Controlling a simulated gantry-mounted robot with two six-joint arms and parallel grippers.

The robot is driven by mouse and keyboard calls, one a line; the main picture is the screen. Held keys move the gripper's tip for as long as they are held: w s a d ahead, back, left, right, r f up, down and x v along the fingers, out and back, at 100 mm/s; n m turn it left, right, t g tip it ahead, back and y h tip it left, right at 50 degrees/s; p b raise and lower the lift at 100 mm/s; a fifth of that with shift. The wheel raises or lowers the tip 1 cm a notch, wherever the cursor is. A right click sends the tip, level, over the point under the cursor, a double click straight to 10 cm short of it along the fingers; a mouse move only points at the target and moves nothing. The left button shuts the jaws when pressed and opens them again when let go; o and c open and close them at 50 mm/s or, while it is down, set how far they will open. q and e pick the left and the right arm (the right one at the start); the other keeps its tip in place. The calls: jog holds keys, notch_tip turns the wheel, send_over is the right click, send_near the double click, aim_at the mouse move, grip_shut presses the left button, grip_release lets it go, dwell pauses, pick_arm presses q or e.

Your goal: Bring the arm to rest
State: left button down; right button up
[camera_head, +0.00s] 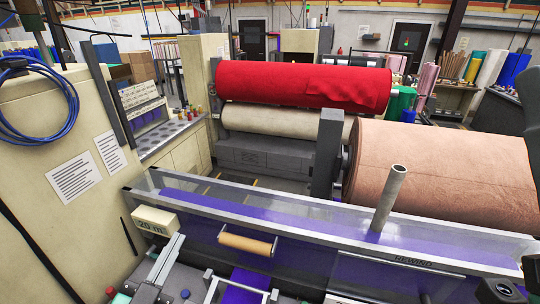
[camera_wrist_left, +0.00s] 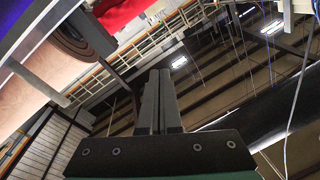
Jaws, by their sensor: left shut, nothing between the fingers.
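My left gripper (camera_wrist_left: 159,76) shows in the left wrist view. Its two dark fingers lie side by side, shut with nothing between them. They point at the roof beams, and no object touches them. I cannot make out the left gripper clearly in the head view. My right gripper does not show in either view.
A red felt roll (camera_head: 300,86) lies above a cream roll (camera_head: 285,122) at the back. A large pink-brown roll (camera_head: 445,170) is at the right. A clear-sided rewind machine (camera_head: 300,225) with a metal tube (camera_head: 390,198) crosses the front. A beige cabinet (camera_head: 60,190) stands left.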

pick_arm(q)
notch_tip(320, 180, up, 17)
jog(key=s+d+t+p, duration=0.2)
jog(key=t, duration=0.1)
jog(key=s+r+n+t, duration=0.2)
jog(key=s+r, duration=0.3)
jog(key=r, duration=0.4)
jog(key=s+r+n+t, duration=0.3)
jog(key=s+r+n, duration=0.1)
jog(key=r, duration=0.5)
jog(key=shift+s+a+r+t+p, duration=0.25)
jog(key=shift+s+t+p, duration=0.1)
jog(key=shift+s, duration=0.4)
